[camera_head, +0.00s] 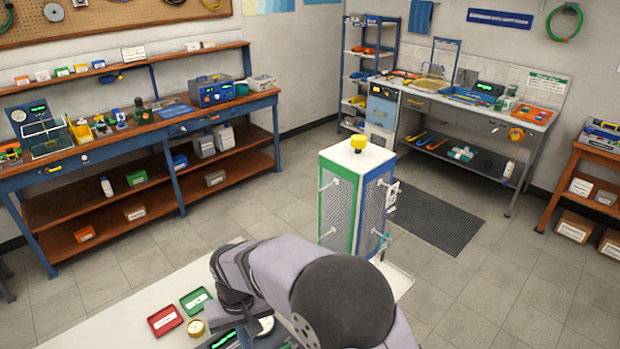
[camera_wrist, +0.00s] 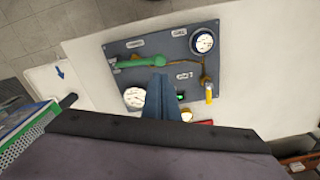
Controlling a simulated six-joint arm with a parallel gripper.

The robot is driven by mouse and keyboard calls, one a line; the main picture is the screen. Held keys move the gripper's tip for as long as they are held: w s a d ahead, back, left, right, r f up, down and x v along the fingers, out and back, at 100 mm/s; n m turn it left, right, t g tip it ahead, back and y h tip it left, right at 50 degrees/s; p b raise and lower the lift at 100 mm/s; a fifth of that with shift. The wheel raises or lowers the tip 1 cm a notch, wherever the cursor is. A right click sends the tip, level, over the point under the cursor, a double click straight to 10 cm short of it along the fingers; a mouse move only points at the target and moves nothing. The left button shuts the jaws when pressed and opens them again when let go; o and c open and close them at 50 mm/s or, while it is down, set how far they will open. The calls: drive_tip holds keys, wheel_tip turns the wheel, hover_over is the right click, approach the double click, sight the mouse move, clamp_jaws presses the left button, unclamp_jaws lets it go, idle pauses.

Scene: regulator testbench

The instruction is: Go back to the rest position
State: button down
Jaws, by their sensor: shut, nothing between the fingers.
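My gripper (camera_wrist: 160,95) shows in the wrist view as two blue fingers, pressed together with nothing between them. They are over the lower middle of a dark grey-blue regulator panel (camera_wrist: 205,84). I cannot tell whether they touch it. The panel has a green handle (camera_wrist: 140,62), a white gauge (camera_wrist: 134,98) at lower left, another gauge (camera_wrist: 203,41) at upper right and a yellow valve (camera_wrist: 209,92). In the head view my arm bends over the white table (camera_head: 125,318) and hides most of the panel; my fingertips cannot be made out there.
A red tray (camera_head: 165,320), a green tray (camera_head: 195,300) and a brass gauge (camera_head: 196,328) lie left of my arm. A mesh-sided tower (camera_head: 340,205) with a yellow knob (camera_head: 359,142) stands behind it. Benches line the walls, with open floor between.

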drive_tip(key=s+d+f+n+g+h, duration=0.1)
drive_tip(key=s+d+f, duration=0.1)
drive_tip(key=s+d, duration=0.45)
drive_tip(key=s+d+f+n+g, duration=0.1)
drive_tip(key=s+d+f, duration=0.2)
drive_tip(key=s+d, duration=0.3)
drive_tip(key=d+r+m+t+b, duration=0.1)
drive_tip(key=d+r+m+b, duration=0.2)
drive_tip(key=d, duration=1.5)
drive_tip(key=m+b, duration=0.2)
drive_tip(key=m, duration=0.2)
drive_tip(key=shift+w+t+y, duration=0.3)
drive_tip(key=shift+y, duration=0.1)
